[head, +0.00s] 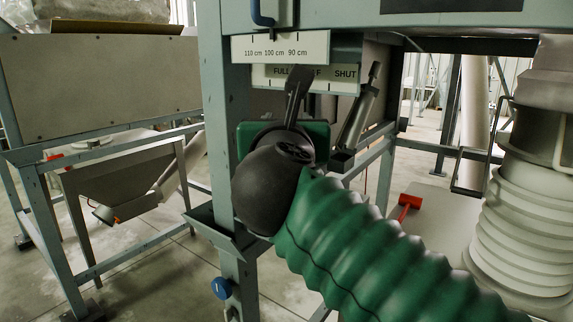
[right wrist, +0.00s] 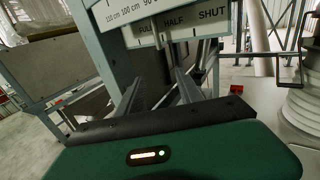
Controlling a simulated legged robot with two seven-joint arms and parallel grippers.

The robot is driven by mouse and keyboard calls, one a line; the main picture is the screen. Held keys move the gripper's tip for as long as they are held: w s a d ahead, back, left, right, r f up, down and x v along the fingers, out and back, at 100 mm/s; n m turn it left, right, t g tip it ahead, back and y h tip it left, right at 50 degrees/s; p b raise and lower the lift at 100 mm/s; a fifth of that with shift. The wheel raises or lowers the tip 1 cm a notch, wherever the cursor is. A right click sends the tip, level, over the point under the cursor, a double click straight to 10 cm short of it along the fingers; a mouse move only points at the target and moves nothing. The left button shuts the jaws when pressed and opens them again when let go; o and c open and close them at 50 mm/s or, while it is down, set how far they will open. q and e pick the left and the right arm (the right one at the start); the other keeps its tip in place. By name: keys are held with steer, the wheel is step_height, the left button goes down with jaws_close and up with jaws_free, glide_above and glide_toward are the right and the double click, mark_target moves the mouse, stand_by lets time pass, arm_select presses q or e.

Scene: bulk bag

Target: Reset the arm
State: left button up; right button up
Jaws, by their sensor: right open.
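My right arm, in a green ribbed sleeve, reaches in from the lower right of the head view to a black wrist and a green gripper body. The right gripper (head: 337,75) has its two fingers spread apart, pointing up and away in front of the label plates. In the right wrist view the same gripper (right wrist: 159,76) shows a clear gap between its grey fingers, with nothing held. The FULL/HALF/SHUT plate (head: 341,74) is partly covered by a finger in the head view; it also shows in the right wrist view (right wrist: 207,27). My left gripper is not in view.
A grey-blue steel frame post (head: 215,95) stands close left of my wrist. A height scale plate (head: 310,46) hangs above. A blue knob (head: 222,288) sits low on the post. A red handle (head: 409,203) and a pale ribbed spout (head: 520,230) are to the right.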

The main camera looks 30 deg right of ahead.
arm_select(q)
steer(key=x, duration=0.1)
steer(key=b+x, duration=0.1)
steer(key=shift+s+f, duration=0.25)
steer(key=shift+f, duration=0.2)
arm_select(e)
steer(key=shift+v, duration=0.9)
steer(key=shift+d, duration=0.1)
